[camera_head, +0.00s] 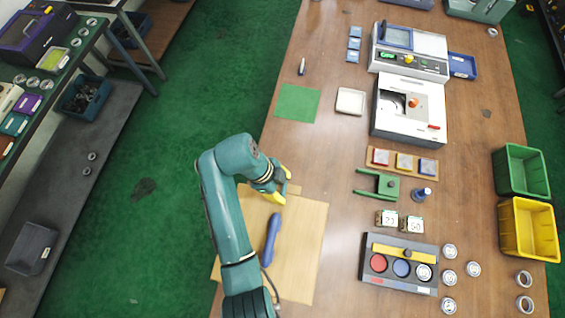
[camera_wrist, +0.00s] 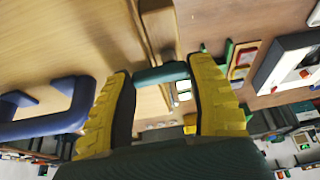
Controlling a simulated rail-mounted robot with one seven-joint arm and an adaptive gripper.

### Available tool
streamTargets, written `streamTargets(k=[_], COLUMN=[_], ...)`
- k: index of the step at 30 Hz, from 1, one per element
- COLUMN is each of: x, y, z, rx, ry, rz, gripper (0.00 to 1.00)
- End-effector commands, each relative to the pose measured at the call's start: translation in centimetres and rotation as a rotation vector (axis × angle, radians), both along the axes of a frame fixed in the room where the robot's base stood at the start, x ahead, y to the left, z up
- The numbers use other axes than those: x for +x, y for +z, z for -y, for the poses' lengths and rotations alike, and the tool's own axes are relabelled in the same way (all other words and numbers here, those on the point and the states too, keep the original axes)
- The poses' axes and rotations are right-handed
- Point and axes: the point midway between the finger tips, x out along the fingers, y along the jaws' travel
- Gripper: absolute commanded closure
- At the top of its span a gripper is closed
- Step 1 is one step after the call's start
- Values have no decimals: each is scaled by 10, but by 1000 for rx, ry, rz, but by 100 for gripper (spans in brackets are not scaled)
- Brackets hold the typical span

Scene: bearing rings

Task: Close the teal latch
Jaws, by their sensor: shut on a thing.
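My gripper (camera_head: 275,185) with yellow fingers is at the top end of a light wooden board (camera_head: 305,240) in the head view. In the wrist view my gripper (camera_wrist: 163,85) has its fingers on both ends of a short teal bar, the teal latch (camera_wrist: 162,74), and is shut on it. A brown wooden strip (camera_wrist: 158,28) lies just beyond the latch. In the head view the latch cannot be made out behind my gripper. A blue handle (camera_head: 271,240) stands on the board; it shows at the left of the wrist view (camera_wrist: 45,125).
Right of the board are a grey tray with coloured discs (camera_head: 400,288), a green forked part (camera_head: 385,186) and a white machine (camera_head: 410,108). A green mat (camera_head: 297,103) lies beyond my gripper. Green (camera_head: 520,173) and yellow (camera_head: 528,230) bins stand at the right edge.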

Motion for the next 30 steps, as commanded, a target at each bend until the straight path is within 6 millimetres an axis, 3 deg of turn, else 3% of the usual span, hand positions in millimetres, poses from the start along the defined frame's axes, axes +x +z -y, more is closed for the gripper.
streamTargets(k=[19,20,21,24,30], x=[-1,-1,-1,-1,0], y=[-4,-4,-3,-2,-1], z=[0,0,0,0,0], rx=[2,2,2,1,1], ry=[-50,-49,-49,-49,-49], rz=[-5,-4,-4,-3,-1], gripper=[79,37,29,13,13])
